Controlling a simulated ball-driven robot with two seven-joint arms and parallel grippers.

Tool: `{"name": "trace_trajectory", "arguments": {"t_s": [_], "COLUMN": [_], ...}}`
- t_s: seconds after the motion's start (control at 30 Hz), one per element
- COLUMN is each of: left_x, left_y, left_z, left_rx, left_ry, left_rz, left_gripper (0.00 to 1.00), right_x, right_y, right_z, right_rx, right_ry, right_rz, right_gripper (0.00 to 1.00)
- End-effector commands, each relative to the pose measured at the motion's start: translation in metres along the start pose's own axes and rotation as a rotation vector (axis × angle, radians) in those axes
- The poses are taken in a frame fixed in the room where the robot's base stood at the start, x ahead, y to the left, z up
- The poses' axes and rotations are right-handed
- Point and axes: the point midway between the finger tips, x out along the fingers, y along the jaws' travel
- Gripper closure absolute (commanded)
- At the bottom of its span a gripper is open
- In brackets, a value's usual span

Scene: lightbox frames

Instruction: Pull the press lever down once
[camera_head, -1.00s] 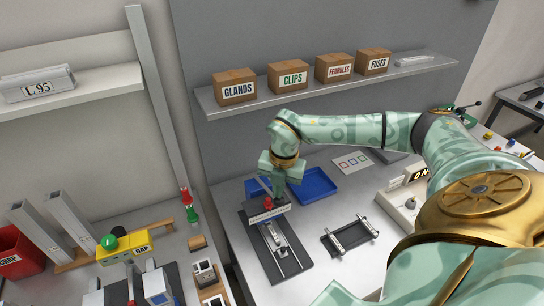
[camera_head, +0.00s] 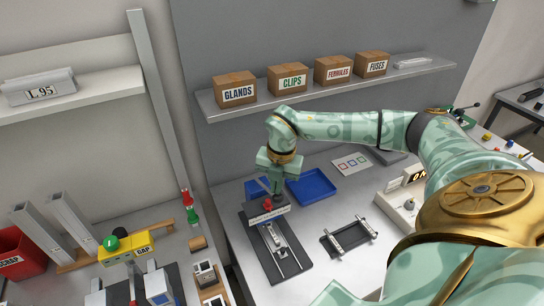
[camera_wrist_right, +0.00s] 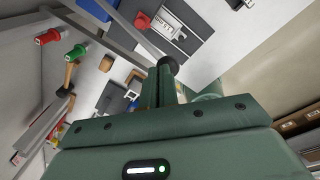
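The press (camera_head: 291,262) stands at the front left of the right-hand bench, a dark base plate with pale rails, a labelled crosspiece and a red knob (camera_head: 268,204). My right gripper (camera_head: 276,190) points down just above and behind the crosspiece, hiding part of the press. In the right wrist view a black ball knob (camera_wrist_right: 168,64) is at the tips of my fingers. They seem to meet it, but whether they grip it or only touch it is unclear. The red knob also shows in that view (camera_wrist_right: 142,20). My left gripper is not in view.
A blue tray (camera_head: 312,187) lies just right of my gripper. A dark fixture (camera_head: 349,237) with two pale bars stands right of the press. A shelf (camera_head: 330,88) with several labelled boxes runs above.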

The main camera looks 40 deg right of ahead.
Motion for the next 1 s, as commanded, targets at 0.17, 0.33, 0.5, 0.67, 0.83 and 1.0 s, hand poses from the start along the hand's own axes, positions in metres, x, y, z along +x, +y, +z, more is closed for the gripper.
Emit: {"name": "trace_trajectory", "arguments": {"t_s": [0.17, 0.33, 0.5, 0.67, 0.83, 1.0], "left_x": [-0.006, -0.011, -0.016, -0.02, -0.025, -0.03], "left_y": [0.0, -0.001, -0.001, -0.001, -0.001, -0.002], "left_z": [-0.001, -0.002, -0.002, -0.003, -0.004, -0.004], "left_rx": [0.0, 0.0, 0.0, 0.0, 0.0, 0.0], "left_ry": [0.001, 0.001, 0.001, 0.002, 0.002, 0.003], "left_rz": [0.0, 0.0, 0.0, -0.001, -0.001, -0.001], "left_gripper": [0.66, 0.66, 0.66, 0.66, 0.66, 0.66], "right_x": [-0.009, -0.016, -0.023, -0.03, -0.037, -0.045], "right_y": [0.006, 0.012, 0.016, 0.022, 0.026, 0.032], "right_z": [0.007, 0.013, 0.018, 0.022, 0.027, 0.032], "right_rx": [0.0, -0.001, 0.0, 0.0, 0.0, -0.001], "right_ry": [-0.006, -0.007, -0.006, -0.004, -0.003, -0.003], "right_rz": [0.003, 0.004, 0.003, 0.003, 0.002, 0.003], "right_gripper": [1.0, 1.0, 1.0, 1.0, 1.0, 1.0]}}
